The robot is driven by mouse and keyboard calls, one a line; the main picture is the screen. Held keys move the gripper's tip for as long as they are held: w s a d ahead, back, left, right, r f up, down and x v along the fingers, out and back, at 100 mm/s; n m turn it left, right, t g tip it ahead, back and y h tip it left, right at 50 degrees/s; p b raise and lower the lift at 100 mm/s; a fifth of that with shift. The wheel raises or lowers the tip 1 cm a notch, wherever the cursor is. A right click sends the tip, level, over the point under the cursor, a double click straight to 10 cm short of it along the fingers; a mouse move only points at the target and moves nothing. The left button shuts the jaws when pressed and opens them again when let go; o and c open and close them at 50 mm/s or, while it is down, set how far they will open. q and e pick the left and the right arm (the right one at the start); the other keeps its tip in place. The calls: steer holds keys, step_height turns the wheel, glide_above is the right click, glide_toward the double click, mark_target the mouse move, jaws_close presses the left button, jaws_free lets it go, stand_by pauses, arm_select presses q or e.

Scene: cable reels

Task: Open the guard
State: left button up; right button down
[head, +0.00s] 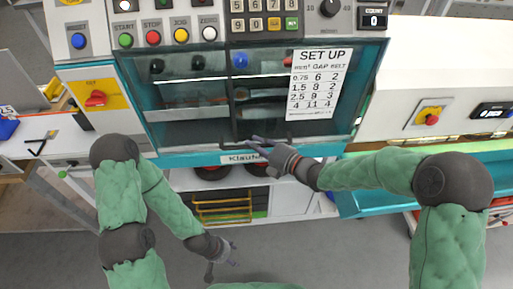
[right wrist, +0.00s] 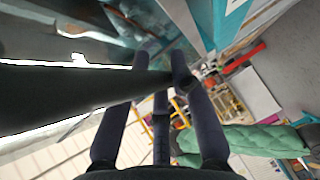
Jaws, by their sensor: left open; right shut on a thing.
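The guard (head: 185,92) is a see-through panel across the front of the teal machine, with a printed set-up sheet (head: 316,82) on its right part. It looks lowered over the machine's opening. My right gripper (head: 258,143) is at the guard's lower edge, just above the brand label. In the right wrist view, a dark bar (right wrist: 75,95), which looks like the guard's handle, passes between the fingers (right wrist: 162,75), which are shut on it. My left gripper (head: 230,252) is open and empty, low in front of the machine and away from the guard.
A control panel with coloured buttons (head: 153,38) and a keypad sits above the guard. A red knob (head: 96,99) is on the yellow plate at left. Below is an open shelf with a yellow rack (head: 222,210). The grey floor in front is free.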

mark_target(257, 42)
step_height(257, 42, up, 34)
steer(key=p, duration=1.7)
steer(key=shift+r, duration=0.1)
steer(key=c, duration=1.3)
jaws_free()
steer(key=v, duration=1.2)
